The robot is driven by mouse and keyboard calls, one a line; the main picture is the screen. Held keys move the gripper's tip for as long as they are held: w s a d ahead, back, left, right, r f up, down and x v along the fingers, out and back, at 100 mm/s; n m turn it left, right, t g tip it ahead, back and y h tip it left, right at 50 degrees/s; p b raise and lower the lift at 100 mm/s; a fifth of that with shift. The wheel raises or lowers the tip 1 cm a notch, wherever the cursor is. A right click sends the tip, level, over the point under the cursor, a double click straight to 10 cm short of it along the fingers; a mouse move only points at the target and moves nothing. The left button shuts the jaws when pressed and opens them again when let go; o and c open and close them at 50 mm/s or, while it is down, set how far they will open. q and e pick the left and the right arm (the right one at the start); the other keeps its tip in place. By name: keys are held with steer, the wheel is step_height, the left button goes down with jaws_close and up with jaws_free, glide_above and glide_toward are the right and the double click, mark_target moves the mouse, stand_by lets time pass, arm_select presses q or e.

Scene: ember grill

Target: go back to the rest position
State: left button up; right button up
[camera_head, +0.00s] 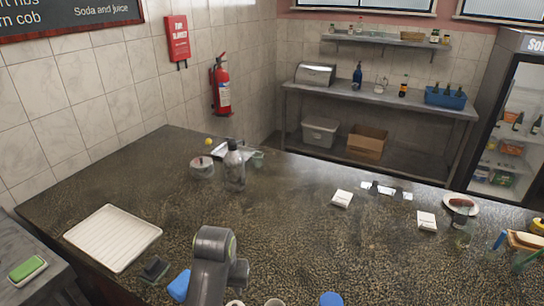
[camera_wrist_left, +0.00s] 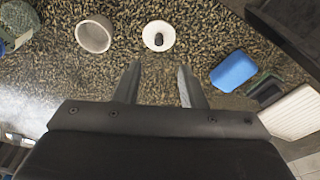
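My left arm (camera_head: 212,262) comes up from the bottom edge of the head view, in front of the dark speckled counter (camera_head: 290,230). In the left wrist view my left gripper (camera_wrist_left: 158,75) has its two fingers apart, with nothing between them. Beyond the fingertips are a small white dish with a dark centre (camera_wrist_left: 159,37) and a grey cup (camera_wrist_left: 94,36). The fingers appear apart from both. My right gripper shows in neither view.
A blue object (camera_head: 180,286), a dark block (camera_head: 154,270) and a white ribbed tray (camera_head: 113,238) lie left of my arm. A bottle (camera_head: 234,166) and a round tin (camera_head: 202,168) stand farther back. White boxes (camera_head: 342,199) lie to the right. The counter's middle is mostly clear.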

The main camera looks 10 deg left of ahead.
arm_select(q)
steer(key=s+a+f+t+y, duration=0.1)
steer(key=s+a+f, duration=0.1)
steer(key=s+a, duration=0.5)
steer(key=s+a+f, duration=0.1)
steer(key=s+a, duration=0.2)
steer(key=s, duration=0.8)
steer(key=s+a+f+t+y, duration=0.1)
steer(key=s+a+f, duration=0.1)
steer(key=s+a, duration=0.5)
step_height(320, 180, down, 29)
steer(key=s+g+b, duration=0.1)
steer(key=b, duration=0.6)
steer(key=s+f+b, duration=0.2)
steer(key=s+f, duration=0.3)
steer(key=f, duration=0.3)
steer(key=s+d+f+g+b, duration=0.1)
steer(key=s+f+b, duration=0.2)
steer(key=f, duration=0.6)
steer(key=s+f+h+b, duration=0.1)
steer(key=s+f+b, duration=0.1)
steer(key=s+f, duration=0.5)
steer(key=shift+s+d+f+g, duration=0.3)
steer(key=shift+s+f, duration=0.1)
steer(key=shift+f, duration=0.25)
